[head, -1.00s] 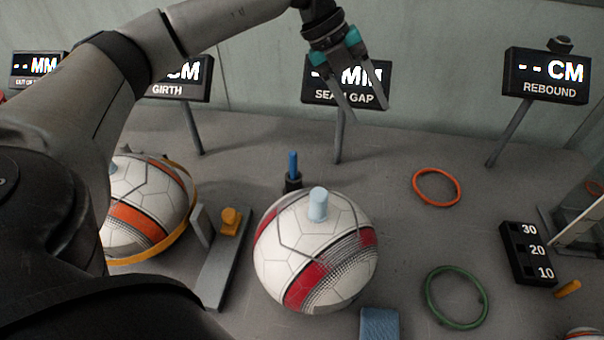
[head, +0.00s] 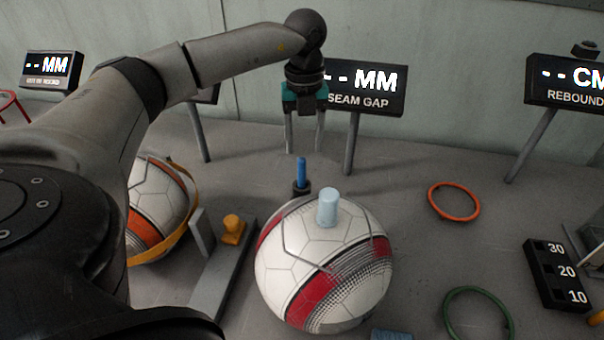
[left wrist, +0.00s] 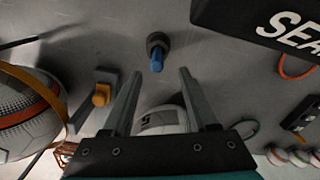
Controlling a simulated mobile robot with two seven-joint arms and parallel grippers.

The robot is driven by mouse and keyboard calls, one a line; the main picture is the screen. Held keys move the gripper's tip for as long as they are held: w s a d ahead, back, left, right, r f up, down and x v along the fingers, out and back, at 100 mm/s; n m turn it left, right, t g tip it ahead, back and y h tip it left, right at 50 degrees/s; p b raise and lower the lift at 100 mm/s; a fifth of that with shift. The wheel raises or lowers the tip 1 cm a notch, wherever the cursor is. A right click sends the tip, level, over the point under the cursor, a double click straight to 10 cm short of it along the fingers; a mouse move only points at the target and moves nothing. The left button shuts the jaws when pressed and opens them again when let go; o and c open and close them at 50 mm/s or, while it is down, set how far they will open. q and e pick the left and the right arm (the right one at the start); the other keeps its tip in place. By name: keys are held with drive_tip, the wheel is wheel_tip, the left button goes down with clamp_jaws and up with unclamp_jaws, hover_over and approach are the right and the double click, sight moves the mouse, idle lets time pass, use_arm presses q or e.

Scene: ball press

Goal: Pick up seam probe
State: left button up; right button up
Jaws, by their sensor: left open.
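The seam probe (head: 301,172) is a slim blue stick standing upright in a small black holder (head: 301,190), just behind the white and red ball. In the left wrist view the blue probe (left wrist: 157,60) shows beyond the fingertips, roughly centred between them. My left gripper (head: 304,150) is open and empty, pointing down, with its fingertips above the probe and apart from it. Its two fingers also show in the left wrist view (left wrist: 160,80). My right gripper is not in view.
The white and red ball (head: 325,275) with a pale cylinder (head: 327,207) on top stands in front of the holder. The SEAM GAP display (head: 365,88) stands close behind my left gripper. An orange ring (head: 454,201) lies to the right. Another ball (head: 155,205) is at left.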

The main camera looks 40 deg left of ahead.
sight(302, 159)
use_arm(q)
wheel_tip(302, 159, down, 2)
drive_tip(key=shift+s+a+f+b, duration=0.15)
drive_tip(key=shift+f+b, duration=0.55)
drive_tip(key=shift+f, duration=0.4)
drive_tip(key=shift+f+b, duration=0.55)
drive_tip(key=shift+f, duration=1)
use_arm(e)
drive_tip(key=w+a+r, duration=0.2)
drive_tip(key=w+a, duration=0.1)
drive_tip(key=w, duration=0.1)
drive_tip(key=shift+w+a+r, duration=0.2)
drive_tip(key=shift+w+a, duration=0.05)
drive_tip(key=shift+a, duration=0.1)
use_arm(q)
clamp_jaws()
